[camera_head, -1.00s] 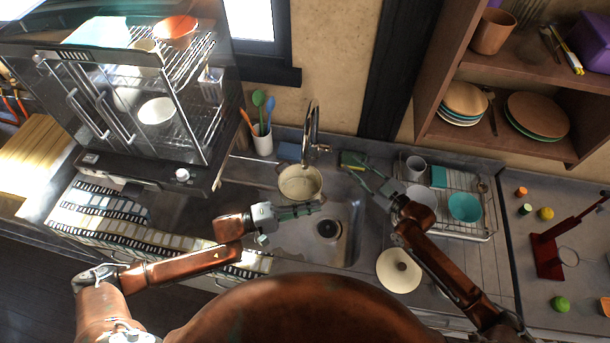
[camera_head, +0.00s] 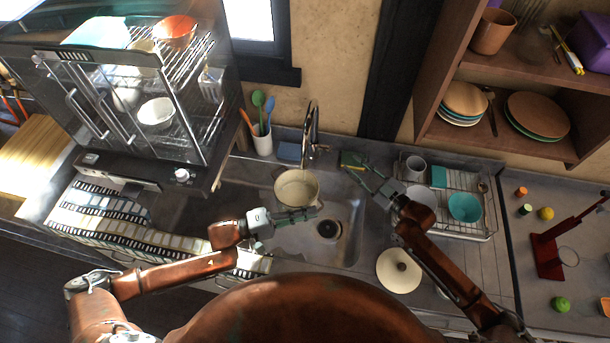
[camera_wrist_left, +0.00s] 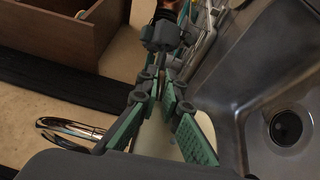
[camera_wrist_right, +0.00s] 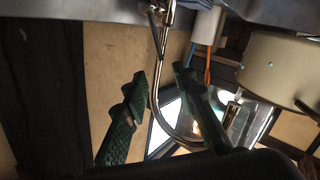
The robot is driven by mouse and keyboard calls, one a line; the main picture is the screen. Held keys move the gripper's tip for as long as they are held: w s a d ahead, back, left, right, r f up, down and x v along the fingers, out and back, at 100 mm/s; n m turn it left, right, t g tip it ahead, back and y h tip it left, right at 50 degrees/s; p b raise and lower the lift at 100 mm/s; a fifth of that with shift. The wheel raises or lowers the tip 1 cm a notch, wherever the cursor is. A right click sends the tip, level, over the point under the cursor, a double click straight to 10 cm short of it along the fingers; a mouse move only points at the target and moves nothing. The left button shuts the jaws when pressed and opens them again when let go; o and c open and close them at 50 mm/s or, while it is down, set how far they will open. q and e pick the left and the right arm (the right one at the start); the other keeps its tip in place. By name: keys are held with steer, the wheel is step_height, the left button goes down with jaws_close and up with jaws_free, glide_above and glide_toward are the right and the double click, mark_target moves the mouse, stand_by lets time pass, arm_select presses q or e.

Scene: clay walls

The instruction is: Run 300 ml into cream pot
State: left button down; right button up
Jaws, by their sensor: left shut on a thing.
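The cream pot (camera_head: 296,188) is at the left end of the sink (camera_head: 345,225), just below the tap (camera_head: 312,130) in the head view. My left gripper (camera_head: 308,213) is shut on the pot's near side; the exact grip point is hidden. Its fingers flank a pale piece of the pot (camera_wrist_left: 153,137) in the left wrist view. My right gripper (camera_head: 362,170) is open and empty, to the right of the tap. In the right wrist view the curved tap (camera_wrist_right: 155,95) lies beyond its parted fingers and the pot (camera_wrist_right: 280,68) is at right. I cannot make out any water stream.
A cream lid (camera_head: 399,272) lies on the counter right of the sink. A dish rack (camera_head: 480,225) with a teal bowl (camera_head: 464,207) stands behind it. A utensil cup (camera_head: 262,142) and a blue sponge (camera_head: 289,151) are left of the tap. The sink's drain side is clear.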

steer(key=shift+s+r, duration=0.1)
steer(key=shift+c, duration=0.4)
steer(key=shift+a+f, duration=0.15)
steer(key=shift+f, duration=0.05)
steer(key=shift+c, duration=0.7)
steer(key=a+f+n, duration=0.1)
steer(key=f+n, duration=0.1)
steer(key=s+a+f+n+g+h, duration=0.1)
steer(key=a+f+n, duration=0.1)
steer(key=s+a+f+n+g, duration=0.1)
steer(key=n, duration=0.2)
steer(key=shift+s+a+f+h, duration=0.1)
steer(key=shift+a+f+h, duration=0.2)
steer(key=shift+a+f, duration=0.1)
jaws_close()
steer(key=s+a+f+n+h, duration=0.25)
steer(key=n+h, duration=0.25)
steer(key=n, duration=0.6)
step_height(320, 180, up, 7)
steer(key=s+n+t+h, duration=0.3)
steer(key=n+t+h, duration=0.1)
steer(key=n+h, duration=0.15)
arm_select(q)
steer(key=s+a, duration=0.4)
steer(key=s, duration=0.3)
steer(key=shift+s+r, duration=0.2)
steer(key=shift+s, duration=0.05)
arm_select(e)
steer(key=w, duration=1.3)
steer(key=shift+w, duration=0.15)
